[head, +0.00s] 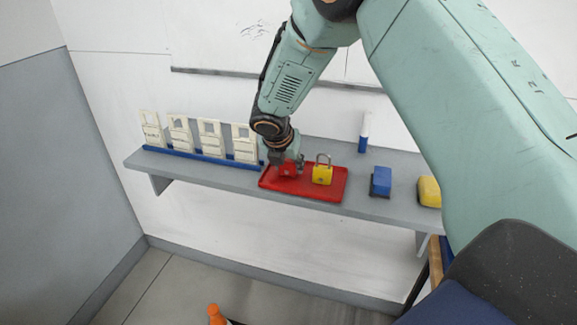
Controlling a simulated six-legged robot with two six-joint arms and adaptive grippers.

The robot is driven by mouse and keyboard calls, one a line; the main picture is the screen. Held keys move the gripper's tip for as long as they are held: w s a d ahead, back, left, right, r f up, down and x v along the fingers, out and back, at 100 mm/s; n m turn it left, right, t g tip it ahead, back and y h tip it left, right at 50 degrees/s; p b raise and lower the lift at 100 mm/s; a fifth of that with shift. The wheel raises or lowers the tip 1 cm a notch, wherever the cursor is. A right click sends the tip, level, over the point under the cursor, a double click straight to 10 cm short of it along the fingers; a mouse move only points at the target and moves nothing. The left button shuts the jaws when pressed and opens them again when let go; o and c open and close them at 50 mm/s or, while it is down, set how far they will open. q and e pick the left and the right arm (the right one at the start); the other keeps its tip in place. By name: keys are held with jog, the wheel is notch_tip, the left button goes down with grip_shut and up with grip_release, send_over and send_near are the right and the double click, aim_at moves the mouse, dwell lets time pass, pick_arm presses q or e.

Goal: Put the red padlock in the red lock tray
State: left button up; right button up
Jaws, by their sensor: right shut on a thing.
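The red lock tray (333,197) lies on the shelf in the head view, a shallow tray with a low rim. A yellow padlock (322,175) with a grey shackle stands upright in its right half. My right gripper (288,164) points down over the tray's left half and is shut on the red padlock (288,170). The fingers hide part of the red padlock. I cannot tell whether its bottom touches the tray floor. My left gripper is not in view.
On the grey shelf (205,172), several cream tags (181,137) stand in a blue rack (190,154) left of the tray. To the right are a blue block (380,181), a blue-and-white marker (364,132) and a yellow block (429,191). An orange cone (215,314) is on the floor.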

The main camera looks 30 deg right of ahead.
jog(key=shift+w+a+f, duration=0.1)
jog(key=shift+w+f, duration=0.15)
jog(key=shift+w, duration=0.1)
jog(key=shift+s, duration=0.4)
jog(key=o, duration=1.2)
jog(key=shift+w+f, duration=0.15)
jog(key=shift+w, duration=0.15)
jog(key=shift+s, duration=0.2)
jog(key=shift+s+r, duration=0.1)
jog(key=shift+r, duration=0.3)
jog(key=p+v, duration=0.2)
jog(key=v, duration=0.9)
jog(key=shift+a+r, duration=0.25)
